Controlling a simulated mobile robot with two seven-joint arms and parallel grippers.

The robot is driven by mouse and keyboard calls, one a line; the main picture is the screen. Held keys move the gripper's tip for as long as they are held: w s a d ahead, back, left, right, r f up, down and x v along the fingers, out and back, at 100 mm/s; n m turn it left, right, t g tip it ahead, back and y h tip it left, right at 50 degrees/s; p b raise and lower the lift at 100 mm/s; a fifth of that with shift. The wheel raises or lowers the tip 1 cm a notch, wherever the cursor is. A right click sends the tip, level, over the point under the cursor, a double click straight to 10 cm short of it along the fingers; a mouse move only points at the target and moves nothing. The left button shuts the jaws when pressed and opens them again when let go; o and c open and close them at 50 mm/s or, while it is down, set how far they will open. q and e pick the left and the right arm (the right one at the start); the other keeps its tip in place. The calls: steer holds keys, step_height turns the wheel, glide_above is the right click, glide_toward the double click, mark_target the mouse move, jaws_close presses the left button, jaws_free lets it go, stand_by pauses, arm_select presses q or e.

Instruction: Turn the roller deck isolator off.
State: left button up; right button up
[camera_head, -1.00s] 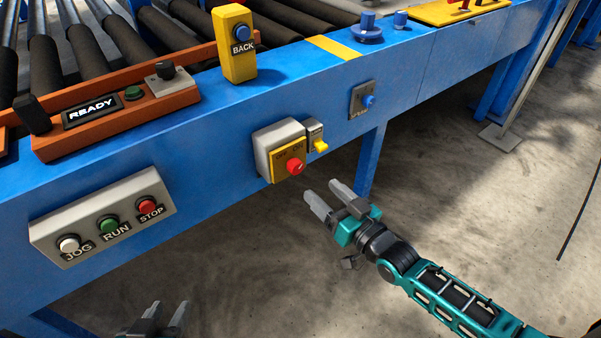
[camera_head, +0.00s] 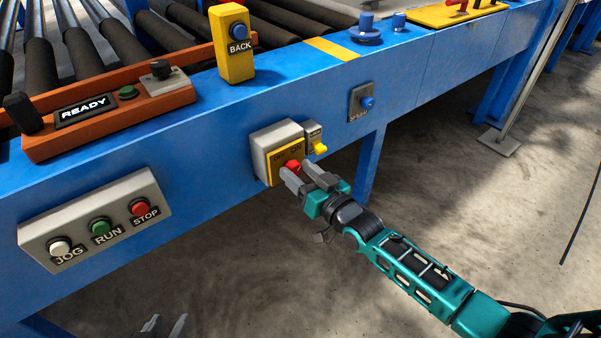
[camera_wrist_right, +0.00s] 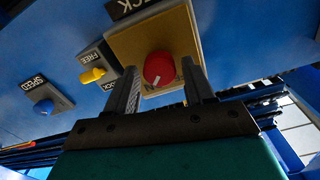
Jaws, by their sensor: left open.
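The isolator is a red round knob (camera_head: 291,167) on a yellow plate (camera_head: 271,163), fixed to a grey box (camera_head: 278,136) on the blue side of the conveyor. The head view shows lettering including "ON" on the plate. In the right wrist view, the knob (camera_wrist_right: 159,70) has a small pale mark near its lower edge. My right gripper (camera_head: 300,176) is open, with its fingertips at the knob. In the wrist view its fingers (camera_wrist_right: 162,88) stand on either side of the knob, with gaps showing. My left gripper (camera_head: 165,325) is open and empty at the bottom edge.
A yellow knob (camera_head: 320,148) labelled FREE and LOCK sits close right of the isolator. A blue SPEED knob (camera_head: 367,103) is further right. A JOG, RUN and STOP panel (camera_head: 92,215) is at left. The display (camera_head: 83,108) reads READY. Floor below is clear.

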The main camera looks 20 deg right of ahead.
steer(key=c, duration=0.8)
steer(key=shift+r+n, duration=0.1)
steer(key=shift+n, duration=0.3)
steer(key=n+p, duration=0.2)
steer(key=shift+n, duration=0.4)
steer(key=n+p, duration=0.1)
steer(key=n, duration=0.3)
steer(key=shift+n, duration=0.3)
steer(key=n, duration=0.4)
steer(key=shift+a+n, duration=0.1)
steer(key=shift+n, duration=0.2)
steer(key=n, duration=0.4)
steer(key=shift+f+n, duration=0.2)
steer(key=shift+n, duration=0.5)
